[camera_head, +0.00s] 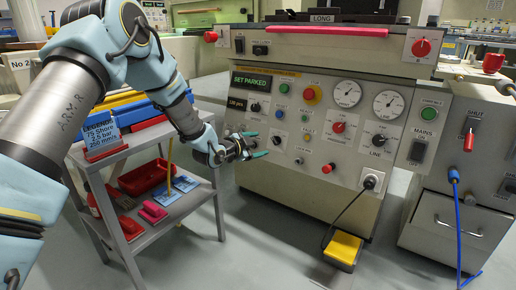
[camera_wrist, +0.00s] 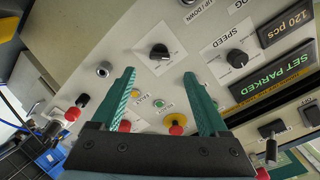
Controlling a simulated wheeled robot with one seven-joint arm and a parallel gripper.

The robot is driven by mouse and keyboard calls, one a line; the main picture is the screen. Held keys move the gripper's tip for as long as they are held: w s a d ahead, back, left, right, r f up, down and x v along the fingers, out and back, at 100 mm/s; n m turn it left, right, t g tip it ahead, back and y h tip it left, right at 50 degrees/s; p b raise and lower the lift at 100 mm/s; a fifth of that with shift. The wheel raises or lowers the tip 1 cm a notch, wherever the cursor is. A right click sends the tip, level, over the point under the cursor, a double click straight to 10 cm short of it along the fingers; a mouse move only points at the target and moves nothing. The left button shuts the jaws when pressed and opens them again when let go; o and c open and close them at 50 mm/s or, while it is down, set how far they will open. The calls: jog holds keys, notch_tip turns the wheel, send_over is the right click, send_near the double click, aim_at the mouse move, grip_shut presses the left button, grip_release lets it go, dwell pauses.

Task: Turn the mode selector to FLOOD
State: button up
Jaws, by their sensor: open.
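My gripper (camera_head: 257,144) is in front of the lower left of the grey control panel (camera_head: 337,157), with its two teal fingers apart and nothing between them. In the wrist view my gripper (camera_wrist: 159,76) is open, and a black rotary knob (camera_wrist: 158,52) with a light pointer shows on a pale plate just beyond the gap between the fingertips. It appears apart from the fingers. Its labels are too small to read, so I cannot tell whether it is the mode selector or where FLOOD is. The SPEED knob (camera_wrist: 237,59) is to its right.
A green SET PARKED display (camera_head: 251,81) is at the panel's upper left. A shelf trolley (camera_head: 140,148) stands left of the panel. A yellow foot pedal (camera_head: 344,248) with a cable is on the floor.

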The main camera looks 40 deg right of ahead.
aim_at(273, 141)
jog(key=b+x, duration=0.2)
jog(key=x, duration=0.6)
jog(key=shift+d+f+b, duration=0.2)
jog(key=shift+f+b, duration=0.05)
jog(key=shift+b, duration=0.05)
jog(key=shift+w+d, duration=0.15)
jog(key=shift+d, duration=0.4)
grip_shut()
